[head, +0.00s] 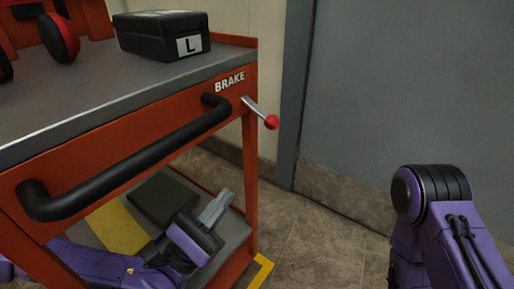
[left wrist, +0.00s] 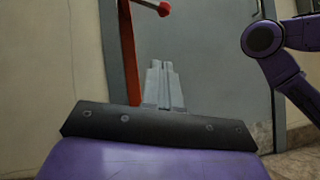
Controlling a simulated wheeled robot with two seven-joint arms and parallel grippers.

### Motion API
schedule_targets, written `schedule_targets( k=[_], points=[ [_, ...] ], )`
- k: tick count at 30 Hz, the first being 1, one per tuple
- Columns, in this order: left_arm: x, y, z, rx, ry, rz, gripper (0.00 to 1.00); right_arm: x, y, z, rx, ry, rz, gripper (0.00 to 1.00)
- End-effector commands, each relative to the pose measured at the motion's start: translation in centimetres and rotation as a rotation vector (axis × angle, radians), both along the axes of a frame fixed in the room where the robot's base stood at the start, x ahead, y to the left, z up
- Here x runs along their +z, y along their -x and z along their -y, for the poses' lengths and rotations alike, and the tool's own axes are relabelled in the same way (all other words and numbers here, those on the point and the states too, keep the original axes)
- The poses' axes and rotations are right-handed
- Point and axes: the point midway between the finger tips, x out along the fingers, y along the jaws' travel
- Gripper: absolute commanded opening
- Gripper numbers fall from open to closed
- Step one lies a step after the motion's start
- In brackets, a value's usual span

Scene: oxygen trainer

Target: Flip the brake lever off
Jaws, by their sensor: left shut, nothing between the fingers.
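The brake lever (head: 257,109) is a short metal rod with a red ball tip on the orange cart's right corner post, beside the word BRAKE. In the head view it slants down to the right. Its red knob also shows at the top of the left wrist view (left wrist: 164,9). My left gripper (head: 217,205) is shut and empty, below the lever and lower than the cart's handle. In the left wrist view its fingers (left wrist: 160,82) point up, below the knob and apart from it. My right gripper is out of view; only my right arm shows.
The orange cart (head: 140,130) has a black handle bar (head: 130,160) across its front. A black case marked L (head: 160,38) sits on top. A dark box (head: 163,200) is on the lower shelf. A grey door (head: 410,90) stands behind; the floor right of the cart is free.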

Motion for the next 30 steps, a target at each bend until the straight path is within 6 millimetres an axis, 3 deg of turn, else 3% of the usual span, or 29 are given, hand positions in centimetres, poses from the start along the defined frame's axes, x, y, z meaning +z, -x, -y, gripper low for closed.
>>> schedule_targets(
  k=[5, 17, 24, 30],
  points=[
    [0.8, -0.8, 0.9, 0.001, -0.002, 0.003, 0.00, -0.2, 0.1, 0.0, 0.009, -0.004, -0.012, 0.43],
    [5.8, -5.3, 5.9, 0.004, -0.003, 0.003, 0.00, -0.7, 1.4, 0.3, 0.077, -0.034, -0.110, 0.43],
    [9.2, -5.1, 6.7, 0.006, -0.002, 0.002, 0.00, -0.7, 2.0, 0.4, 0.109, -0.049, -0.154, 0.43],
    [9.8, -5.1, 6.9, 0.007, -0.002, 0.000, 0.00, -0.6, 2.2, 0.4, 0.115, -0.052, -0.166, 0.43]
  ],
)
